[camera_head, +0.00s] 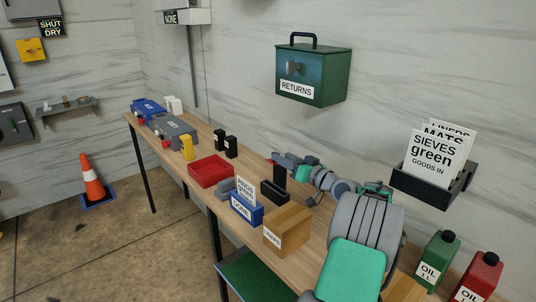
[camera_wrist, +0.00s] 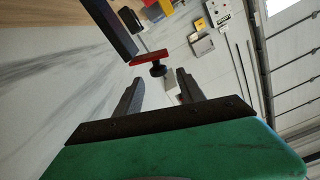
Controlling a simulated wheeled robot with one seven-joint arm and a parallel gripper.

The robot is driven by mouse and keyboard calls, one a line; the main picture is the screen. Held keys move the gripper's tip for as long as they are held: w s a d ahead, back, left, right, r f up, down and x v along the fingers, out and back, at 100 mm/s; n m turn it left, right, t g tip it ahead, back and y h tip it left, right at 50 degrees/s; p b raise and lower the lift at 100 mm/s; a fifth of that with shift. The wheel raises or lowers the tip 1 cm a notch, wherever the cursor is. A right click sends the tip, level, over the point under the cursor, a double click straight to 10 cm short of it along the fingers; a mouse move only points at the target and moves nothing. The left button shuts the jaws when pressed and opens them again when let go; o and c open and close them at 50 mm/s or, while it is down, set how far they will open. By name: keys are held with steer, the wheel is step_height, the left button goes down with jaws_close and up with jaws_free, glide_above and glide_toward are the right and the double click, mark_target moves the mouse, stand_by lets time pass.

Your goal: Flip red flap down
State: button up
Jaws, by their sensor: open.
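In the wrist view a red flap (camera_wrist: 151,57) with a dark round knob (camera_wrist: 158,70) lies just beyond my gripper (camera_wrist: 154,82). The flap adjoins the end of a long dark panel (camera_wrist: 110,28). My gripper's two dark fingers are apart, with the knob in line with the gap between them and nothing visibly held. I cannot tell whether a finger touches the knob. In the head view my arm reaches over the bench from the right, and a small red patch shows near its far end; the flap's tilt is unclear there.
The wooden bench (camera_head: 222,192) holds a red tray (camera_head: 210,171), a blue box (camera_head: 247,209), a cardboard box (camera_head: 287,230) and a black upright holder (camera_head: 275,190). A green RETURNS box (camera_head: 325,78) and a black card rack (camera_head: 435,184) hang on the wall behind.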

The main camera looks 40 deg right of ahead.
steer(key=w+p, duration=0.2)
steer(key=w, duration=0.5)
steer(key=shift+w, duration=0.4)
jaws_close()
